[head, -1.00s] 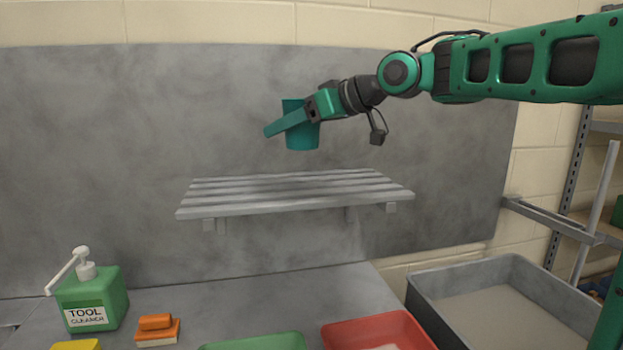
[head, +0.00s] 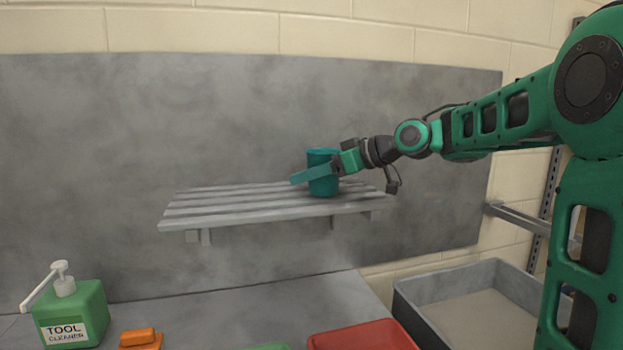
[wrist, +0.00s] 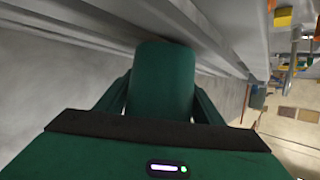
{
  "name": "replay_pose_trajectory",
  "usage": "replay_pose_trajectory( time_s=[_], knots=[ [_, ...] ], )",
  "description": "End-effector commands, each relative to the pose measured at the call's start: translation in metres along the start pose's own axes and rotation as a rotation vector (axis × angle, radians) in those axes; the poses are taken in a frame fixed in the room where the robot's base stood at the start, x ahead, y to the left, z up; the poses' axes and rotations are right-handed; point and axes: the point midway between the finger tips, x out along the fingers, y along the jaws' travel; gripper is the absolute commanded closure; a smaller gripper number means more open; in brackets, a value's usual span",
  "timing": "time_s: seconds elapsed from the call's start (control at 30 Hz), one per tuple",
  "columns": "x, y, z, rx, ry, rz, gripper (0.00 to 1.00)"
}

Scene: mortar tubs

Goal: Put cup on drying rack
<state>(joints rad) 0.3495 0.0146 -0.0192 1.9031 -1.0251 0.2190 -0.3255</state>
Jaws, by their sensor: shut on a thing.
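The teal cup (head: 322,184) is upright at the right part of the slatted grey drying rack (head: 200,211) on the wall. Its base looks to be at the slats; I cannot tell for certain whether it touches them. My gripper (head: 312,175) comes from the right and is shut on the cup, one finger showing across its front. In the wrist view the cup (wrist: 163,80) sits between both fingers, close to the slats. The far side of the cup is hidden.
Below the rack, a counter (head: 230,310) holds a green tool cleaner bottle (head: 72,316), an orange brush or block (head: 141,339) and a red tub (head: 362,337). A grey basin (head: 470,305) stands at the right. The left and middle slats are clear.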

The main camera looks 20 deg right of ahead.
Motion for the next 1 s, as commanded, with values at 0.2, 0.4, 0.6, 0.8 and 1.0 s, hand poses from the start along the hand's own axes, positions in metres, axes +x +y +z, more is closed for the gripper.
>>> replay_pose_trajectory(
  time_s=[0.2,0.4,0.6,0.8,1.0],
  knots=[
    [0.002,0.0,0.004,-0.001,0.001,0.0,0.64],
    [0.003,0.0,0.006,0.0,0.0,0.0,0.36],
    [0.003,0.0,0.006,0.0,0.0,0.0,0.19],
    [0.002,0.0,0.004,-0.001,0.0,0.0,0.19],
    [-0.018,0.0,0.003,-0.001,0.0,0.002,0.19]
  ],
)
